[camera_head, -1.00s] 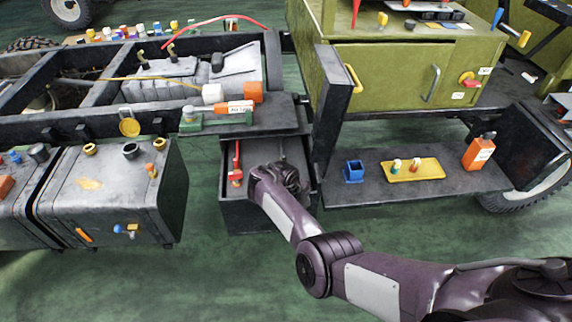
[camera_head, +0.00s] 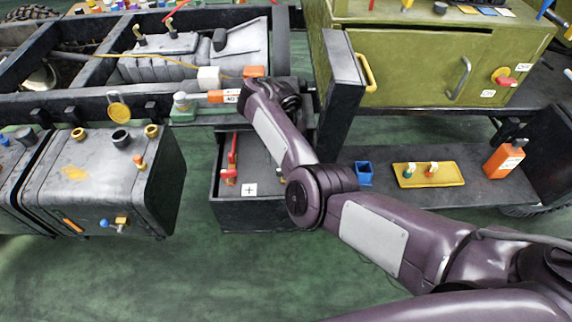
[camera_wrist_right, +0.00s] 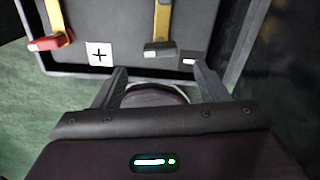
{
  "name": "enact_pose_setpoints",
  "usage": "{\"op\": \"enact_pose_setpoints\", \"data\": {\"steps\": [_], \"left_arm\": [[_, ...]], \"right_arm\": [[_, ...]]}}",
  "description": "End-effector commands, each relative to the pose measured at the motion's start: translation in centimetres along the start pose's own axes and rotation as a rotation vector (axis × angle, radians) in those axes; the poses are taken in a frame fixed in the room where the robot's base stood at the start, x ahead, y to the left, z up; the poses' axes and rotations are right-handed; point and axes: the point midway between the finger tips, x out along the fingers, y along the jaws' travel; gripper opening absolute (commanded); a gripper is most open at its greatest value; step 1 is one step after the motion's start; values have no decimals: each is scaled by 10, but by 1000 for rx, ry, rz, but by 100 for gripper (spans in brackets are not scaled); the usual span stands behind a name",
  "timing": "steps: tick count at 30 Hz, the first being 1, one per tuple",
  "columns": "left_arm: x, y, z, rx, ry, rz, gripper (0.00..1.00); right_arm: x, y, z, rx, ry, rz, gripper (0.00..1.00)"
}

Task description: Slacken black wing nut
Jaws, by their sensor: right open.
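In the right wrist view, a black-grey handle-like piece (camera_wrist_right: 160,49) on a yellow stem lies inside a dark open drawer; it appears to be the black wing nut. A red one (camera_wrist_right: 50,42) on a similar yellow stem is to its left, and also shows in the head view (camera_head: 229,176). My right gripper (camera_wrist_right: 162,76) is open and empty, its two fingers at the drawer's near edge, just short of the black piece. In the head view my arm hides the gripper and most of the black piece. My left gripper is not in view.
The dark drawer (camera_head: 252,214) bears a white plus label (camera_head: 249,190); a second white label shows near the black piece. An open dark door panel (camera_head: 340,98) stands right of it.

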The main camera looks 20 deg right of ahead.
Motion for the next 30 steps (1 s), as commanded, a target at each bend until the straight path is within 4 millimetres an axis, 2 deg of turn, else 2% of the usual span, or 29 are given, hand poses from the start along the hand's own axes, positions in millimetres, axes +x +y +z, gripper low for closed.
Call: {"op": "enact_pose_setpoints", "data": {"steps": [1,4,6,10,16,22,30], "left_arm": [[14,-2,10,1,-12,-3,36],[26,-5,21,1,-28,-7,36],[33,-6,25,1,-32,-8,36],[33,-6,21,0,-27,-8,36],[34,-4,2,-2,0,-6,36],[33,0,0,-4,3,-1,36],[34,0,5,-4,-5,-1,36]], "right_arm": [[15,0,0,0,0,-1,67],[32,-1,-1,-1,2,-1,67],[42,-1,0,-2,1,-2,67],[54,-1,0,-1,2,-2,67],[62,-1,0,-3,0,-2,67],[62,-1,0,-2,0,-2,67],[61,-1,0,-2,0,-2,33]]}}
